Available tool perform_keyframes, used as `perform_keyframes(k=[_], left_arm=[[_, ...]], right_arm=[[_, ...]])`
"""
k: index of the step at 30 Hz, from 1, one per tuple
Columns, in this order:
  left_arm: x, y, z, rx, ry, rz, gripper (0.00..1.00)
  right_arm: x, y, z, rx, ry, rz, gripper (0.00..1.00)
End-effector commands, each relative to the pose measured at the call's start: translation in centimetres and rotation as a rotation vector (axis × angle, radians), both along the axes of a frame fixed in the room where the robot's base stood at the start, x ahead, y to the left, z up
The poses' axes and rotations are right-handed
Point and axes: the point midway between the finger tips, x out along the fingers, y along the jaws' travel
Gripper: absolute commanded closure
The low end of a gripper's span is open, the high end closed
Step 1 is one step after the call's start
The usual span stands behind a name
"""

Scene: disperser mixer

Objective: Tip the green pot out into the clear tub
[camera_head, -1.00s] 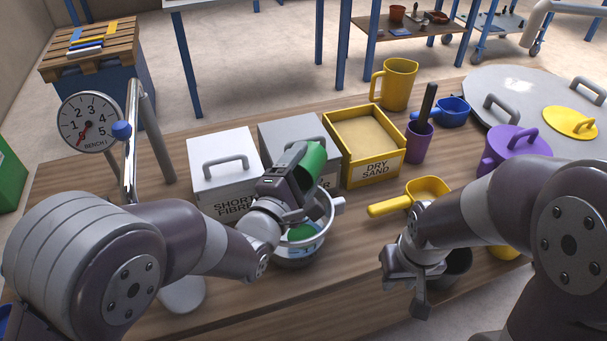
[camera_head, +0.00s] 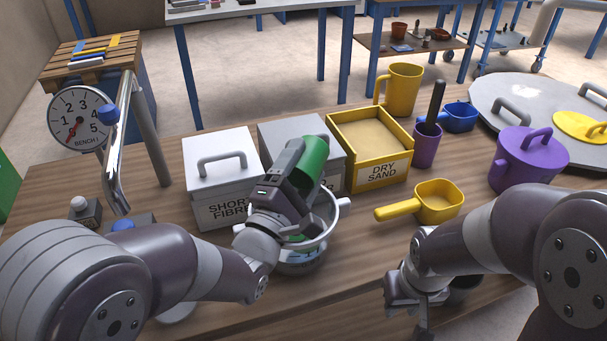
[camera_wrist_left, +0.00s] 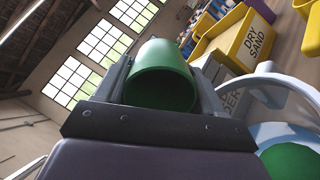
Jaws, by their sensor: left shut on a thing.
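The green pot (camera_head: 309,164) is held tilted above the clear tub (camera_head: 322,243). My left gripper (camera_head: 290,172) is shut on it. In the left wrist view the pot's open mouth (camera_wrist_left: 160,90) faces the camera and its inside is dark; I cannot tell whether anything is left in it. The tub's pale rim shows at the lower right of that view, with a green surface (camera_wrist_left: 290,160) inside. My arm and gripper hide part of the tub in the head view. My right gripper (camera_head: 418,300) hangs low at the right; its finger gap is unclear.
Grey lidded bins (camera_head: 222,170) stand behind the tub, beside the yellow dry sand box (camera_head: 397,174). A yellow scoop (camera_head: 437,201) lies right of the tub. A purple pot (camera_head: 528,160) and yellow jug (camera_head: 402,88) stand further off. A dial gauge (camera_head: 79,119) is at left.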

Motion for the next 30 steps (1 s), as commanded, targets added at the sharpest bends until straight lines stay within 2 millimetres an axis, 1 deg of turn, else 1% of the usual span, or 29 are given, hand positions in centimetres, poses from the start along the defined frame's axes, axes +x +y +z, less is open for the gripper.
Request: perform_keyframes(k=[1,3,9,30], left_arm=[[0.0,0.0,-0.4,-0.005,-0.010,0.000,0.66],[-0.1,0.0,-0.3,-0.012,-0.023,0.000,0.66],[-0.2,0.1,-0.1,-0.025,-0.049,0.000,0.66],[-0.2,0.1,-0.5,-0.024,-0.047,0.000,0.66]], right_arm=[[0.0,0.0,-0.7,0.000,0.000,0.000,0.67],[0.0,0.0,-1.1,0.000,0.000,0.000,0.67],[0.0,0.0,-1.7,0.000,0.000,0.000,0.67],[0.0,0.0,-1.8,0.000,0.000,0.000,0.67]])
